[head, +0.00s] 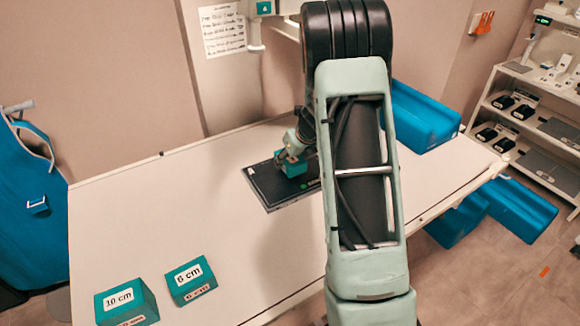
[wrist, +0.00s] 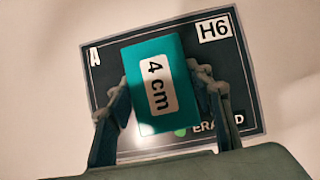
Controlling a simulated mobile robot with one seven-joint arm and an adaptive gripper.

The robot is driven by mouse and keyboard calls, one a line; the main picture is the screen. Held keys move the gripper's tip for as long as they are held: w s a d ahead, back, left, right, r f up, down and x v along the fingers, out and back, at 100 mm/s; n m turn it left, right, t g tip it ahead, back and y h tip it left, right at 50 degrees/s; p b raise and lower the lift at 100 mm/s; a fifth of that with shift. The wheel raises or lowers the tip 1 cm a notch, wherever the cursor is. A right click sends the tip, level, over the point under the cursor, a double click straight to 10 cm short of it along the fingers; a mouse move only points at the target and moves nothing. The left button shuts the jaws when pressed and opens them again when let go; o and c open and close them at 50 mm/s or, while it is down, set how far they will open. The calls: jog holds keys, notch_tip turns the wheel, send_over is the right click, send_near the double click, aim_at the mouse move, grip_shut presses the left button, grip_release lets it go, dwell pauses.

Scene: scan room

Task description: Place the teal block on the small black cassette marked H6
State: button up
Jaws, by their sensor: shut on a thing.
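The teal block (wrist: 157,85) with a white "4 cm" label is between the two fingers of my gripper (wrist: 164,104), which is shut on it. The black cassette (wrist: 103,72) with an "H6" tag at its top right corner lies behind the block in the wrist view. In the head view the teal block (head: 293,166) is over the black cassette (head: 268,186) on the table, with my gripper (head: 291,155) around its top. I cannot tell whether the block touches the cassette. My arm hides the cassette's right side in the head view.
Two more teal blocks, marked 10 cm (head: 124,300) and 6 cm (head: 190,280), stand at the table's (head: 160,215) front left. A blue cushion (head: 424,118) is at the back right. The table left of the cassette is clear. A shelf rack (head: 520,120) stands at the right.

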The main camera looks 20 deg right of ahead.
jog(key=shift+w+f+b, duration=0.15)
jog(key=shift+f+b, duration=0.2)
jog(key=shift+f, duration=1.3)
jog(key=shift+f, duration=0.2)
jog(key=o, duration=1.4)
jog(key=shift+r, duration=0.1)
jog(key=shift+r, duration=0.25)
jog(key=p+v, duration=0.1)
jog(key=v, duration=1)
jog(key=shift+s+d+r, duration=0.1)
jog(key=shift+s+r, duration=0.15)
jog(key=shift+r, duration=0.05)
